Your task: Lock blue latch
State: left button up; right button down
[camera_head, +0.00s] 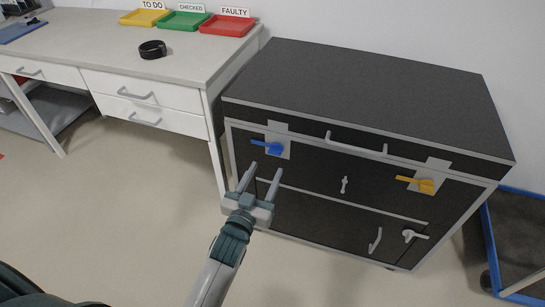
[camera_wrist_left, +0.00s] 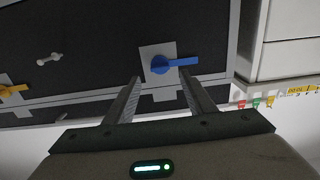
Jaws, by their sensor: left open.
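The blue latch (camera_head: 268,146) is on a light plate at the upper left of the dark cabinet's front. Its handle points left and lies about level in the head view. It also shows in the left wrist view (camera_wrist_left: 172,63), ahead of the fingers. My left gripper (camera_head: 262,178) is open and empty, below the latch in the head view and apart from it. An orange latch (camera_head: 418,183) is on a similar plate at the cabinet's upper right. My right gripper is not in view.
The dark cabinet (camera_head: 370,90) has a long top handle (camera_head: 356,149), a small middle knob (camera_head: 344,185) and lower handles. A desk (camera_head: 130,62) with drawers stands to the left, carrying coloured trays and a black ring (camera_head: 152,49). The floor before the cabinet is clear.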

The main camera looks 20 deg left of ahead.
aim_at(274, 154)
pick_arm(q)
jog(key=shift+w+d, duration=0.1)
jog(key=shift+w, duration=3.5)
jog(key=shift+c, duration=0.6)
grip_shut()
